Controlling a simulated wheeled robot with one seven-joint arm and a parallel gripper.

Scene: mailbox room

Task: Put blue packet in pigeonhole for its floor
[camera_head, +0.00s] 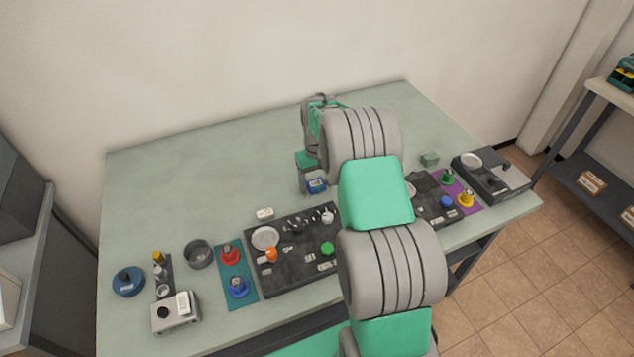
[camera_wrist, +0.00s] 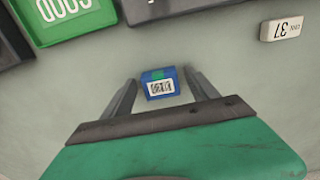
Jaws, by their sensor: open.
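The blue packet (camera_wrist: 160,84) has a white label with dark print and a small green patch on top. In the wrist view it sits between the two fingers of my gripper (camera_wrist: 160,77), which are apart with a gap on each side of it. In the head view the packet (camera_head: 316,185) is on the table just behind the dark tray, at the tip of my gripper (camera_head: 309,188). I cannot tell how far the fingertips are above the table. The floor mark on the label is too small to read. No pigeonhole is clearly recognisable.
The pale green table (camera_head: 180,190) is clear at the back left. A dark tray (camera_head: 290,280) with a white dish and small parts stands in front. A white numbered block (camera_wrist: 282,28) lies near the packet. A grey scale-like device (camera_head: 492,175) stands at right.

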